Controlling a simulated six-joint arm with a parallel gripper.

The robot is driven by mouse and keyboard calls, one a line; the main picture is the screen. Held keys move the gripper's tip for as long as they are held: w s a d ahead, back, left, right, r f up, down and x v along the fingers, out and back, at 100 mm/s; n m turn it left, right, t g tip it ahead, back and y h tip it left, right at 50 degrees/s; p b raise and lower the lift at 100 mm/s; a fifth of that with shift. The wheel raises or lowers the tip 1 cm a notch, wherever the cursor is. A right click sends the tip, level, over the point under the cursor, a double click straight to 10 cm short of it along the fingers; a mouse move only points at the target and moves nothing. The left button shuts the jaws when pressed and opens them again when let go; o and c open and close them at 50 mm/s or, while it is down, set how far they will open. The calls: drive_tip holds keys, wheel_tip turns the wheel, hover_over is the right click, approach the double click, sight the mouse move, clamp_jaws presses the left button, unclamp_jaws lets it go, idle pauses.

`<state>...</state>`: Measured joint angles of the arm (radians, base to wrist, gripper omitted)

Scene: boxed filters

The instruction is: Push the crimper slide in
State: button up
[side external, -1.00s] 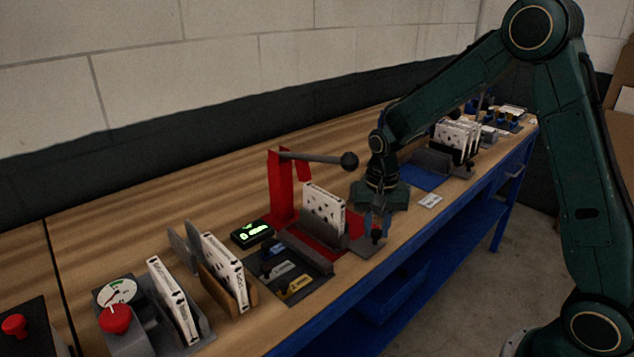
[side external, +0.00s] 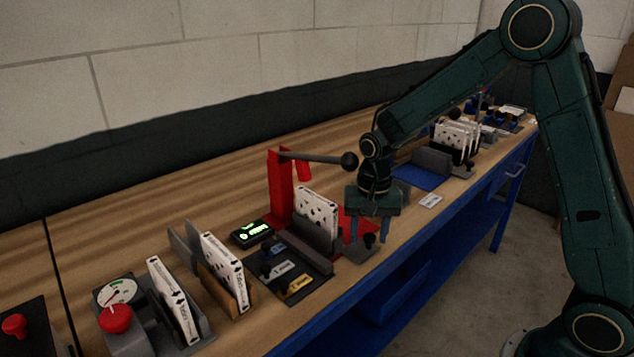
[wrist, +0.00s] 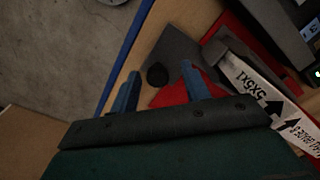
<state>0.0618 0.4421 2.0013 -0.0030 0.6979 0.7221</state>
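The crimper is a red press (side external: 280,188) with a long dark lever ending in a black ball (side external: 349,161). A white filter box (side external: 316,206) stands upright at its red base, behind a grey wall; part of the box also shows in the wrist view (wrist: 252,77). The grey slide plate (side external: 358,251) with a black knob (side external: 369,240) lies at the bench's front side. My gripper (side external: 369,229) is open and points down above the plate. In the wrist view the knob (wrist: 157,74) appears between the spread fingertips (wrist: 160,68). Contact cannot be told.
A green-lit display (side external: 252,233) and a dark panel with coloured labels (side external: 295,280) lie left of the press. More boxes stand in holders farther left (side external: 223,268). A blue mat (side external: 418,177) and a small white card (side external: 430,201) lie to the right.

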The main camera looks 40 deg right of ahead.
sight(376, 245)
drive_tip(key=shift+d, duration=1.6)
wheel_tip(376, 245, up, 14)
drive_tip(key=s+a+r+n+t, duration=0.2)
drive_tip(key=s+n, duration=0.2)
drive_tip(key=s, duration=0.7)
drive_tip(key=s+a+r+n+t, duration=0.2)
drive_tip(key=s+n, duration=0.3)
drive_tip(key=s, duration=0.6)
drive_tip(key=shift+s+a+r+t, duration=0.3)
drive_tip(key=shift+s+a+t, duration=0.05)
drive_tip(key=shift+a+t, duration=0.5)
